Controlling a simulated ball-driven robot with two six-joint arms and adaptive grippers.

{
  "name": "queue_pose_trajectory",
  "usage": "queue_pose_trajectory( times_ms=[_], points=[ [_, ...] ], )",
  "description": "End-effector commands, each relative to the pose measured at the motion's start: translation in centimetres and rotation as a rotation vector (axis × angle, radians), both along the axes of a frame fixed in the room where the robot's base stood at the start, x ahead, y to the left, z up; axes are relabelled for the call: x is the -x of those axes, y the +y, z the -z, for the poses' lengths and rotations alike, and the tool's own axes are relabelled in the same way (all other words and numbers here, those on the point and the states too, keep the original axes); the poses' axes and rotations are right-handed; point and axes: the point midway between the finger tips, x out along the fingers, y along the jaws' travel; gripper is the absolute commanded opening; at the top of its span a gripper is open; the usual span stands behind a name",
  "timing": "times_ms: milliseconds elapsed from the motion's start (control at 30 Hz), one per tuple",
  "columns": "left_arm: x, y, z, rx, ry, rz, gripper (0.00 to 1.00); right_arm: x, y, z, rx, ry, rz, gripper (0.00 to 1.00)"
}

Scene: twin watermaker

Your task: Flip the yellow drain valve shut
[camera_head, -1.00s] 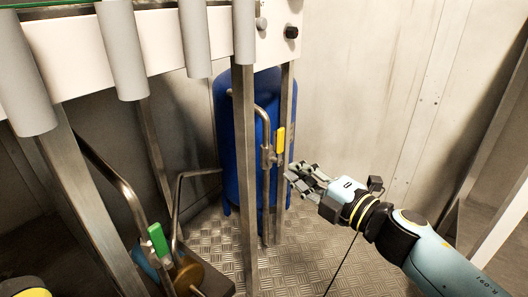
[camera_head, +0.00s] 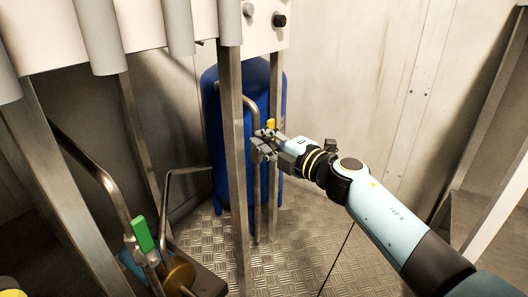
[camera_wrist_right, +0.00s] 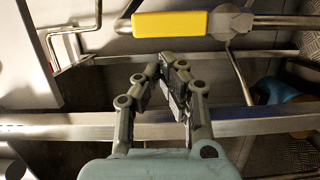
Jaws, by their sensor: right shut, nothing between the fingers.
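The yellow drain valve handle (camera_head: 271,124) shows at its top end in the head view, with the rest hidden behind my right gripper (camera_head: 262,147). In the right wrist view the yellow handle (camera_wrist_right: 170,23) lies across the top, in line with the pipe, with its metal valve body (camera_wrist_right: 230,22) at its right end. My right gripper (camera_wrist_right: 165,70) is shut and empty. Its fingertips point at the handle, with a visible gap below it in the wrist view. My left gripper is not in view.
A blue tank (camera_head: 228,90) stands behind the valve pipe. A steel frame post (camera_head: 233,190) stands just left of the gripper. A green-handled valve (camera_head: 142,235) is at lower left. The checkered floor (camera_head: 320,230) is open to the right.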

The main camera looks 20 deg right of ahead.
Motion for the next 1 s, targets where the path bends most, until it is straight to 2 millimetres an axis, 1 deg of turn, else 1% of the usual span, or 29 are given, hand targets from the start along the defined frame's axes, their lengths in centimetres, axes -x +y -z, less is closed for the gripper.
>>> queue_pose_trajectory(
  times_ms=[167,633,667,733,1000],
  points=[
    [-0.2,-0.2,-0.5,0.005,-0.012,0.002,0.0,-0.5,-0.7,0.0,0.0,0.0,0.0,0.0],
    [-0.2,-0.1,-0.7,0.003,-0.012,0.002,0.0,-0.6,-0.8,-0.4,-0.012,0.007,0.0,0.0],
    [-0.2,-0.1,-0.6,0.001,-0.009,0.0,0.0,-0.7,-0.9,-0.5,-0.018,0.01,0.0,0.0],
    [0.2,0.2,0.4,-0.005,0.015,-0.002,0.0,-0.8,-1.0,-0.7,-0.034,0.022,0.0,0.0],
    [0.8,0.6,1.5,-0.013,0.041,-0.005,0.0,-0.9,-1.2,-0.6,-0.063,0.047,0.0,0.0]
  ],
)
